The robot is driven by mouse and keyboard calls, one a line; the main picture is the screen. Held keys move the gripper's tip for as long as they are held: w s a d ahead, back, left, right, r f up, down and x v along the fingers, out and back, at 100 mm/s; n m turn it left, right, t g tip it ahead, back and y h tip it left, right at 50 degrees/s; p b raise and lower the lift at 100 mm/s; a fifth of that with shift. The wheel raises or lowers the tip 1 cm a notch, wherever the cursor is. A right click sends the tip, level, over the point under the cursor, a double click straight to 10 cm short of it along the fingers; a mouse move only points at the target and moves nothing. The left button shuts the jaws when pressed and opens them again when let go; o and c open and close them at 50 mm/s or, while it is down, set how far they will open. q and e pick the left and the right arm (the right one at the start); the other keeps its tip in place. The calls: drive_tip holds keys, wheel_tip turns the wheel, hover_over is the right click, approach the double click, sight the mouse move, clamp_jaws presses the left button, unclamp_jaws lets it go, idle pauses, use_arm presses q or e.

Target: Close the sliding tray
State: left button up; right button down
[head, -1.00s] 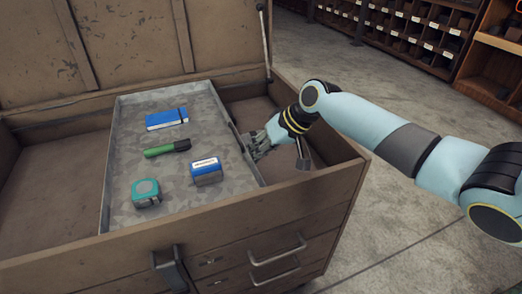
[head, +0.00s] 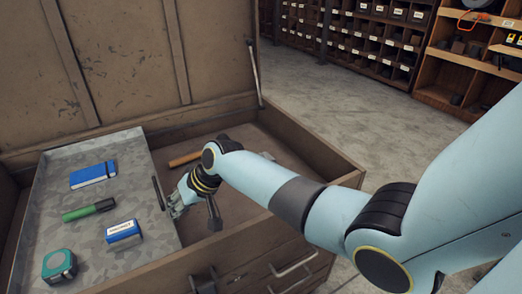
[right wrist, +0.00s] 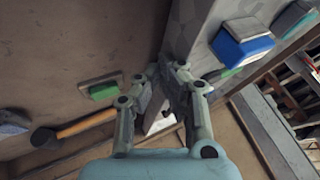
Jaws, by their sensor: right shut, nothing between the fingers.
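The sliding tray (head: 135,190) is a grey, mottled shallow tray inside the open brown chest (head: 330,172), at the left of the head view. It holds a blue notebook (head: 93,175), a green marker (head: 88,210), a blue-and-white block (head: 123,235) and a teal tape measure (head: 59,265). A dark handle (head: 156,193) sits on its right side. My right gripper (head: 175,205) is shut and empty, down in the chest at the tray's right side wall. In the right wrist view the fingertips (right wrist: 170,82) are close to that wall; I cannot tell if they touch. My left gripper is out of view.
Right of the tray the chest floor is exposed. A hammer with a wooden handle (right wrist: 88,124) and a small green item (right wrist: 103,91) lie there. The raised lid (head: 120,60) stands behind, with a strut (head: 253,65) at its right. Shelves stand beyond.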

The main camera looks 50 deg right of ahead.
sight(138, 224)
drive_tip(key=w+a, duration=0.1)
drive_tip(key=a, duration=0.5)
drive_tip(key=w+a, duration=0.1)
drive_tip(key=a, duration=0.2)
drive_tip(key=shift+w+a, duration=0.1)
drive_tip(key=shift+w, duration=0.2)
drive_tip(key=shift+w+a, duration=0.15)
drive_tip(key=shift+a, duration=0.3)
